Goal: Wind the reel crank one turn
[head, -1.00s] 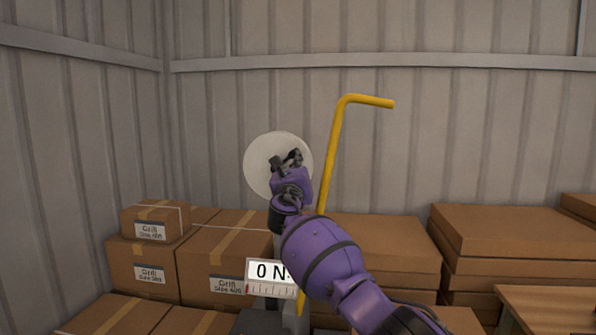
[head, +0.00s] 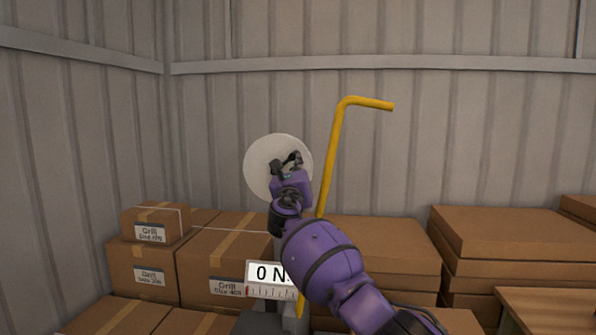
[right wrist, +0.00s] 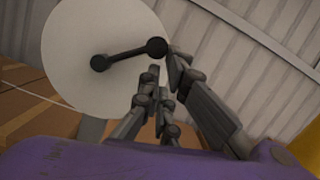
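The reel is a pale round disc (head: 262,158) in front of the back wall; it fills the upper left of the right wrist view (right wrist: 75,40). Its crank is a dark arm (right wrist: 127,55) with a round knob at each end. The crank's right knob (right wrist: 157,47) lies just beyond my fingertips. My right gripper (head: 287,160) is in front of the disc, its fingers apart. In the right wrist view the gripper (right wrist: 163,65) looks open, with no clear grip on the knob. In the head view the gripper hides the crank. My left gripper is not in view.
A yellow bent pipe (head: 334,140) stands close to the right of my gripper. A white gauge sign (head: 268,273) reading 0 N is below the reel. Cardboard boxes (head: 235,250) line the wall on both sides. A wooden table (head: 550,308) is at lower right.

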